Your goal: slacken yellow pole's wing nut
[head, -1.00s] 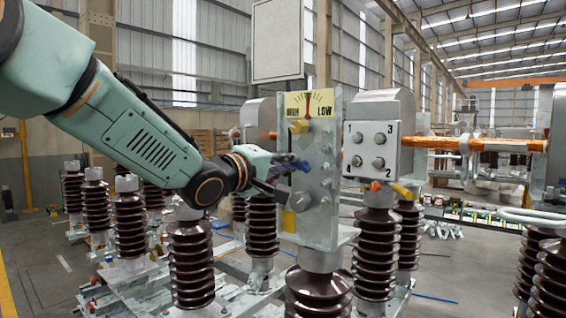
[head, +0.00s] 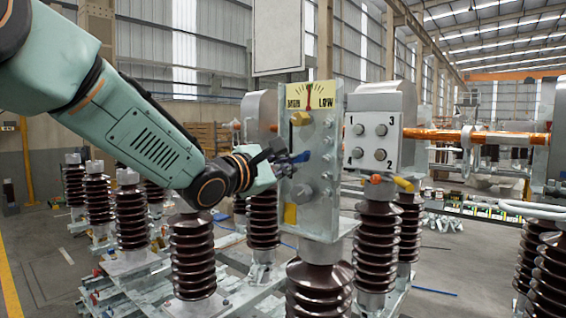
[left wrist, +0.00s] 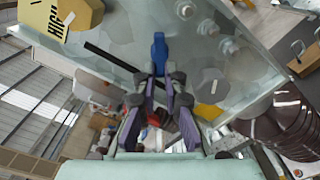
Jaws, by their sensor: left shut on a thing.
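The red pointer on the dial stands about upright. My right gripper is in neither current view.
A second plate with numbered bolts (head: 372,140) stands close on the right. Brown ribbed insulators (head: 192,255) stand below my arm.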

